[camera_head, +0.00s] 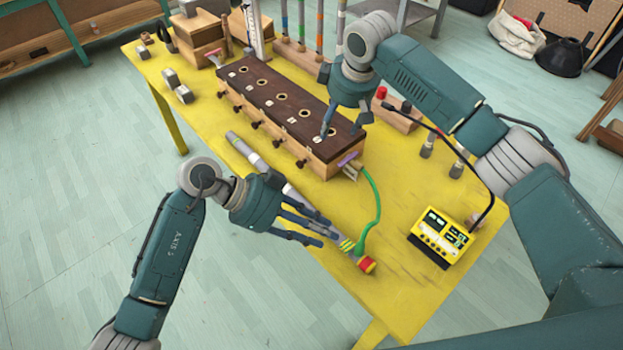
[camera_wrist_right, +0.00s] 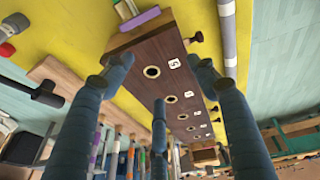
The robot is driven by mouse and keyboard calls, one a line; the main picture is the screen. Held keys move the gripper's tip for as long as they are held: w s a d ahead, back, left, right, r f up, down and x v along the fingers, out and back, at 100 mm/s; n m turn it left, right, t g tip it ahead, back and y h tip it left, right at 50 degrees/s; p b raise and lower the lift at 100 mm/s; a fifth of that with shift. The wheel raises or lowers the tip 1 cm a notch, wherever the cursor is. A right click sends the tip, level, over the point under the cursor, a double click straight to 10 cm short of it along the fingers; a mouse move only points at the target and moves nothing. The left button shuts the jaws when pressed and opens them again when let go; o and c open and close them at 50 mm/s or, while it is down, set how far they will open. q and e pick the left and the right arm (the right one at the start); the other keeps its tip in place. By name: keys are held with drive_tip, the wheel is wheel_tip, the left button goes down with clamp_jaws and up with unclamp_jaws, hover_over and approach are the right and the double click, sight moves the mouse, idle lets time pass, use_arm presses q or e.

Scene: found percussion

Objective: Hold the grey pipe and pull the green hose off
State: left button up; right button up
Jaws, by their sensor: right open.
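The grey pipe (camera_head: 249,154) lies diagonally on the yellow table, in front of the long wooden box. Part of it also shows in the right wrist view (camera_wrist_right: 228,32). The green hose (camera_head: 376,205) runs in a curve from the box's near end to the pipe's near end, by a striped band and a red end piece (camera_head: 367,265). My left gripper (camera_head: 325,233) is over the near half of the pipe with its fingers spread, hiding part of it; contact is unclear. My right gripper (camera_head: 328,132) is open and empty above the box's near end.
The wooden box (camera_head: 316,151) has a dark top with several numbered holes and knobs on its side. A yellow device (camera_head: 440,236) with a black cable stands at right. Metal blocks (camera_head: 184,94) lie at the far left. The table between hose and device is clear.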

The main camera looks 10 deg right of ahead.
sight(312, 206)
drive_tip(key=s+a+f+g+h, duration=0.1)
drive_tip(key=s+a+f+g, duration=0.1)
drive_tip(key=s+a+f, duration=0.3)
drive_tip(key=s+a+f+g, duration=0.1)
drive_tip(key=s+a+f, duration=0.15)
drive_tip(key=s, duration=0.55)
drive_tip(key=shift+m, duration=0.4)
drive_tip(key=f, duration=0.9)
drive_tip(key=shift+w+a+f, duration=0.1)
drive_tip(key=shift+w+f, duration=0.15)
drive_tip(key=shift+f, duration=0.15)
drive_tip(key=shift+c, duration=0.2)
drive_tip(key=c, duration=1.3)
